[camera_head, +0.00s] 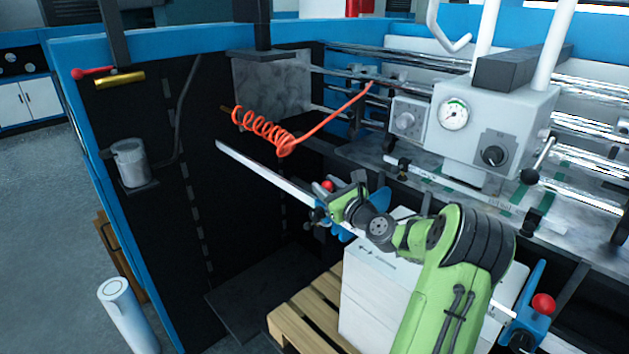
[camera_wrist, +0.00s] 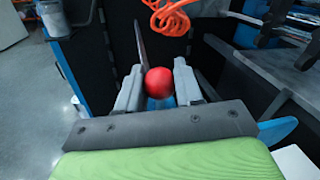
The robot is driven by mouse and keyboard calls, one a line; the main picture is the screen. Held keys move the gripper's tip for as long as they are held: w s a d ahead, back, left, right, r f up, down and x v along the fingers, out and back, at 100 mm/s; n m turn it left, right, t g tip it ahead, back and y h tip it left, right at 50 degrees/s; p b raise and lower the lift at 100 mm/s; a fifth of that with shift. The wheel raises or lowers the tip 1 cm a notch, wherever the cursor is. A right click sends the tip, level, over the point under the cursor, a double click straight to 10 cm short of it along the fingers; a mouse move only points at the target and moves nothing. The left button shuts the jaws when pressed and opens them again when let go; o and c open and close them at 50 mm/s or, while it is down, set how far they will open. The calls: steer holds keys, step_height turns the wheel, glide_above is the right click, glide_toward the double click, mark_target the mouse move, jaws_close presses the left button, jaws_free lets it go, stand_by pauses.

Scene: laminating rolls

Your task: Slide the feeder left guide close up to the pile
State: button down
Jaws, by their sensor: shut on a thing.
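The left guide is a blue bracket (camera_head: 338,232) with a red ball knob (camera_head: 328,186), on a long pale bar (camera_head: 262,171) that runs up to the left. My gripper (camera_head: 330,200) is at the knob. In the wrist view the red knob (camera_wrist: 160,82) sits between the two grey fingers of my gripper (camera_wrist: 159,90), which are shut on it. The pile is a white stack (camera_head: 375,290) on a wooden pallet, to the right of and below the guide. The gap between the guide and the pile is partly hidden by my arm.
A second blue guide with a red knob (camera_head: 543,303) stands at the pile's right side. A coiled orange hose (camera_head: 262,130) hangs above the bar. The wooden pallet (camera_head: 300,310) sticks out left of the pile. A grey control box (camera_head: 492,125) stands behind.

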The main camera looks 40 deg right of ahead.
steer(key=shift+s, duration=0.55)
steer(key=c, duration=0.8)
jaws_free()
steer(key=s+a, duration=0.1)
steer(key=s, duration=0.9)
steer(key=s+a+b, duration=0.1)
steer(key=s, duration=0.4)
steer(key=shift+s+a, duration=0.25)
steer(key=shift+a, duration=0.1)
